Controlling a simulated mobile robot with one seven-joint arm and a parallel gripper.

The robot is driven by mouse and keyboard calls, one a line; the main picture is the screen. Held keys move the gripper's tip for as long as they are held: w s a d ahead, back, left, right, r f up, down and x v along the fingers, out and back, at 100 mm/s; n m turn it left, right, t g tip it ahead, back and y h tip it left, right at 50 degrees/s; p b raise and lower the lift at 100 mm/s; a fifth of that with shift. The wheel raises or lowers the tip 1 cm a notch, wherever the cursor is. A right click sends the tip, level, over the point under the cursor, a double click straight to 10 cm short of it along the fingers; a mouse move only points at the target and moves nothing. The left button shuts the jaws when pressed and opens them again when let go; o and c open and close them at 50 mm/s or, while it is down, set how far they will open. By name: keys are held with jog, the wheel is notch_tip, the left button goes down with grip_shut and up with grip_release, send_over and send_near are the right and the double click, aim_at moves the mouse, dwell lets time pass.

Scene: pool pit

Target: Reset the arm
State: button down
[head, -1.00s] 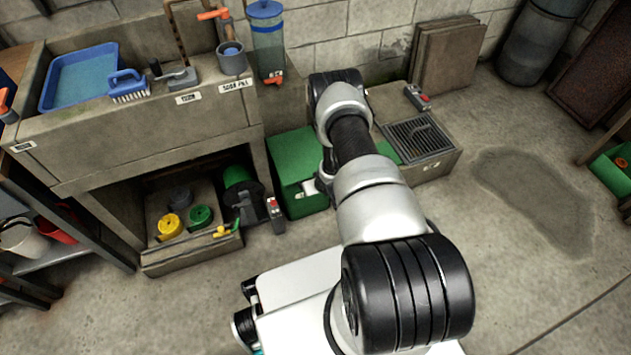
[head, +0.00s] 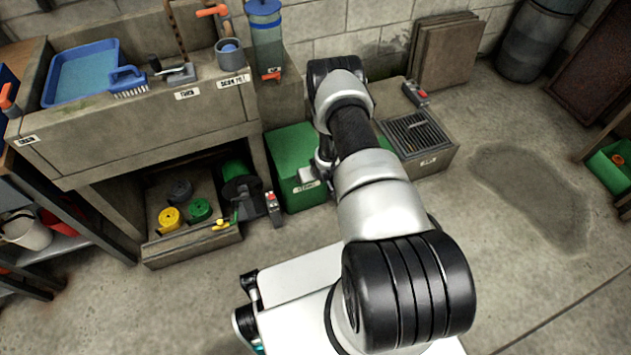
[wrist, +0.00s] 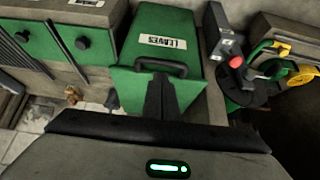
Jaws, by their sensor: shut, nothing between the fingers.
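My arm (head: 380,195) reaches forward from my white base in the head view, with its wrist bent down over the green bin. In the wrist view my gripper (wrist: 160,98) shows as two dark fingers pressed together and empty. They show in front of the green bin labelled LEAVES (wrist: 178,62), just below its dark handle (wrist: 160,67). I cannot tell whether the fingertips touch the bin. In the head view the fingers are mostly hidden behind the arm.
A concrete sink bench (head: 150,125) stands at the left, with a low tray (head: 185,245) of coloured reels beneath. A grated block (head: 420,140) stands right of the bin. Boards (head: 447,55) lean on the back wall. The floor (head: 510,270) at right is clear.

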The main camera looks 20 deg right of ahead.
jog(key=s+f+p, duration=0.1)
jog(key=s, duration=0.9)
jog(key=shift+f+p, duration=0.35)
jog(key=shift+p, duration=0.05)
jog(key=shift+w, duration=0.1)
